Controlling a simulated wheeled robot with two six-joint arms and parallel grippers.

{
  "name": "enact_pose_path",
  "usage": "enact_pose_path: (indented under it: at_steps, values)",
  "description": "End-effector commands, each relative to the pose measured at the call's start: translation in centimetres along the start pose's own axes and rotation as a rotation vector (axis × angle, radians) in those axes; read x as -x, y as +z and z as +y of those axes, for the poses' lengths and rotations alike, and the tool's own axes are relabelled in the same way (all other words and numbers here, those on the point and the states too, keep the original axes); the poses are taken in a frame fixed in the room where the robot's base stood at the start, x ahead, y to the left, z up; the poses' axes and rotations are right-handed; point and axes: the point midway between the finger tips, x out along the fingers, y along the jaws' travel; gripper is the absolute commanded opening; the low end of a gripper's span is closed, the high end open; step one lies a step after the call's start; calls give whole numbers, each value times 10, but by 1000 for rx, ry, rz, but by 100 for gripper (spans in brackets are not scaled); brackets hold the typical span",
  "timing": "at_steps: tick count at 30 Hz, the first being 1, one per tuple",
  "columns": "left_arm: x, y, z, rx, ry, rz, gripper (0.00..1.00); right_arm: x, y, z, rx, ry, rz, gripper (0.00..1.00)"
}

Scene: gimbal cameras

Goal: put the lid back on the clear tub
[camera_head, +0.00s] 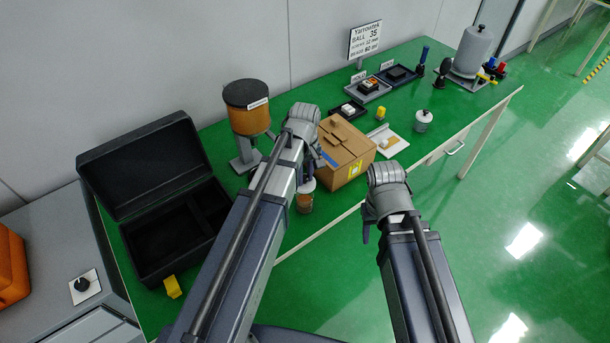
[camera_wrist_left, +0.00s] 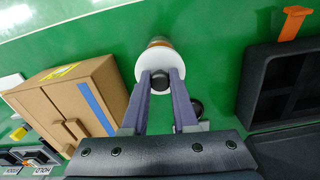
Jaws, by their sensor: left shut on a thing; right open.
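The clear tub (camera_head: 305,203) stands near the front edge of the green table, with orange-brown contents; its side also shows in the left wrist view (camera_wrist_left: 160,42). My left gripper (camera_wrist_left: 161,82) is shut on the black knob of the round white lid (camera_wrist_left: 152,60). The lid is over the tub; I cannot tell whether it rests fully on the rim. In the head view, my left arm partly hides this gripper and the lid (camera_head: 307,185). My right gripper (camera_head: 368,232) is open and empty, off the table's front edge.
A cardboard box (camera_head: 347,158) stands close right of the tub. An open black case (camera_head: 160,243) and a dispenser with an orange container (camera_head: 249,120) are to the left. A small white jar (camera_head: 423,121) stands farther right. Trays and a sign (camera_head: 365,40) are at the back.

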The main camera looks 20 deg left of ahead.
Motion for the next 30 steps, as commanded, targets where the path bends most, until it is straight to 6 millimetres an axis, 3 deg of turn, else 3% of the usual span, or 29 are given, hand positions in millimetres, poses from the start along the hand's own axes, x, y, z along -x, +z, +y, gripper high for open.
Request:
enact_pose_path:
  at_steps: [13,30]
  values:
    - [-44,0,0,-1,0,0,0,-44,-3,-4,0,0,0,50]
    - [-47,0,0,-1,0,0,0,-47,-3,-4,0,0,0,50]
